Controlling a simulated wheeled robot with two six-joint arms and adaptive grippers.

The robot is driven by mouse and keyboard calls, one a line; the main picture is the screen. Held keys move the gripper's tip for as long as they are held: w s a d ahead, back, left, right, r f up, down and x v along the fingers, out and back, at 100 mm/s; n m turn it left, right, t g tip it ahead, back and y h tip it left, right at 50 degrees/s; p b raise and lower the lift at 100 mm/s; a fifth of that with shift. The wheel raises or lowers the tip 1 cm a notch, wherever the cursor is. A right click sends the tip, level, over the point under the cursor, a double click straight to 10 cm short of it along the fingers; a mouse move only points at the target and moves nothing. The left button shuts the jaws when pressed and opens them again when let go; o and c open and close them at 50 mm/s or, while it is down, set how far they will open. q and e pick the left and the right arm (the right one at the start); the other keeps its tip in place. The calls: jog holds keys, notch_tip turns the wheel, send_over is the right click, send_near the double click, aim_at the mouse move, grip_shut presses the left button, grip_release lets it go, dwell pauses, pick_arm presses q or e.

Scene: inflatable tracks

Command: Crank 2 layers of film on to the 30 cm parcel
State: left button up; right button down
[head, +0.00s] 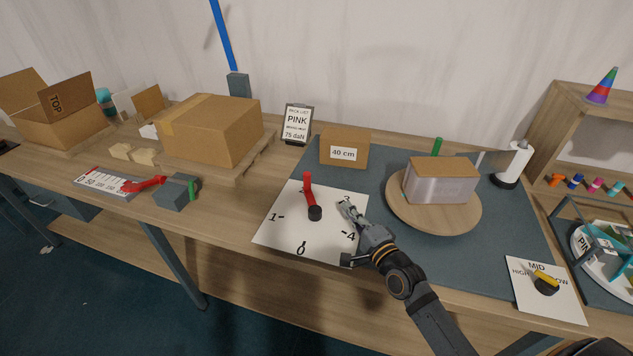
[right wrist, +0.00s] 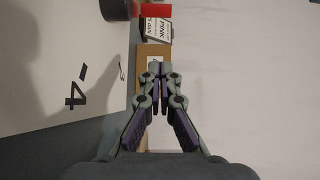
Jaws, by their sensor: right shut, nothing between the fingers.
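The red crank (head: 309,190) has a black hub and stands on a white dial sheet (head: 280,225) with numbers around it. Its arm points to the far side of the sheet. A parcel (head: 440,183) with shiny film around its sides sits on the round wooden turntable (head: 412,214); no size label shows on it. A white film roll (head: 515,162) stands upright behind it at the right. My right gripper (head: 346,207) is shut and empty, right of the crank and apart from it. Its closed fingertips show in the right wrist view (right wrist: 157,68). My left gripper is out of view.
A box labelled 40 cm (head: 344,147) stands behind the dial sheet. A PINK 75 daN card (head: 297,123) stands beside it. A large carton (head: 212,130) and a red lever (head: 146,184) are left.

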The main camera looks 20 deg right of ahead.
aim_at(311, 194)
jog(key=shift+w+a+b, duration=0.25)
jog(key=shift+w+b, duration=0.3)
jog(key=shift+w, duration=0.65)
jog(key=shift+w+a, duration=0.2)
jog(key=shift+w, duration=0.95)
jog(key=w, duration=0.2)
jog(key=w+a+b, duration=0.1)
jog(key=w, duration=0.2)
jog(key=shift+w, duration=0.1)
jog(key=shift+w+a, duration=0.3)
jog(key=shift+a, duration=0.2)
jog(key=shift+w+a, duration=0.3)
jog(key=shift+a, duration=0.2)
jog(key=shift+w+a, duration=0.2)
jog(key=shift+a, duration=0.15)
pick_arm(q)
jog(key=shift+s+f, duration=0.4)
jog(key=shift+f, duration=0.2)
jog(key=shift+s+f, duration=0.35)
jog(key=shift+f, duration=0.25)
pick_arm(e)
jog(key=shift+w+a, duration=0.1)
jog(key=shift+a, duration=0.05)
